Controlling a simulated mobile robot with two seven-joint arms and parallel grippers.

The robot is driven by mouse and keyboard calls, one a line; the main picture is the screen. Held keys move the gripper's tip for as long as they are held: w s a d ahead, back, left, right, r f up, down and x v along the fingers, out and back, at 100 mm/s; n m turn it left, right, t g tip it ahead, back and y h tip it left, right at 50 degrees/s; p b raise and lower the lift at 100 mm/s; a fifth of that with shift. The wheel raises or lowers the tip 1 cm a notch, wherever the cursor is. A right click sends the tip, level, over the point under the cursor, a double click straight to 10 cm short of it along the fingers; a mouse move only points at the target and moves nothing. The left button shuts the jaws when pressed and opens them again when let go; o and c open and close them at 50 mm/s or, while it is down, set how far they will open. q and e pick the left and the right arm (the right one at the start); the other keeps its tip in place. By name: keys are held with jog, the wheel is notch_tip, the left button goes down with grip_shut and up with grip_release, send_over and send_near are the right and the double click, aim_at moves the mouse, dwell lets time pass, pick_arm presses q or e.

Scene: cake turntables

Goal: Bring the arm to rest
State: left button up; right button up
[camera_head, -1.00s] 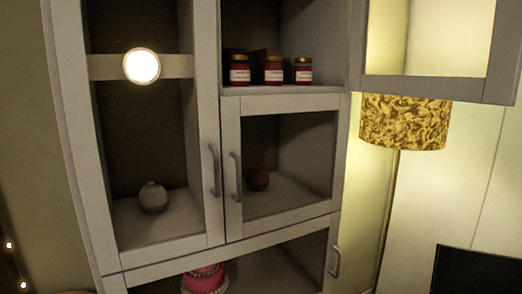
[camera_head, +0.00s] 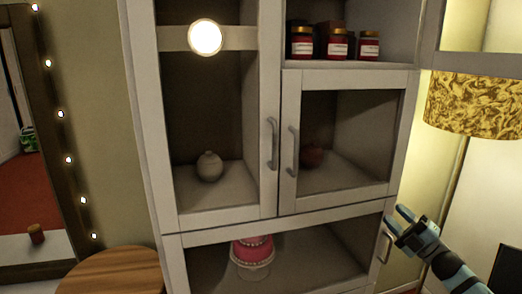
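My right gripper (camera_head: 393,215) shows at the lower right in the head view, on a blue and black arm that comes in from the bottom right corner. Its two dark fingers point up and left and stand apart, with nothing seen between them. In the picture it lies just above and beside the handle (camera_head: 385,247) of the lower cabinet door; I cannot tell whether it touches the cabinet. My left gripper is not in view.
A lamp (camera_head: 477,105) stands right; a wooden round top (camera_head: 112,274) is lower left.

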jog(key=s+a+f+m+h, duration=0.5)
jog(key=s+f+m, duration=0.15)
jog(key=f, duration=0.45)
jog(key=s+a+f+m+h, duration=0.45)
jog(key=s+f+m, duration=0.2)
jog(key=f, duration=0.45)
jog(key=s+a+f+m+g+h, duration=0.1)
jog(key=s+a+f+m+g, duration=0.2)
jog(key=s, duration=0.7)
jog(key=s+a+f+m+g+h, duration=0.1)
jog(key=s+a+f+m+g, duration=0.3)
jog(key=s+a+f, duration=0.3)
jog(key=s+f+m, duration=0.1)
jog(key=s+f, duration=0.2)
jog(key=shift+s+a, duration=0.3)
jog(key=shift+a, duration=0.1)
jog(key=shift+f+h, duration=0.1)
jog(key=shift+h, duration=0.15)
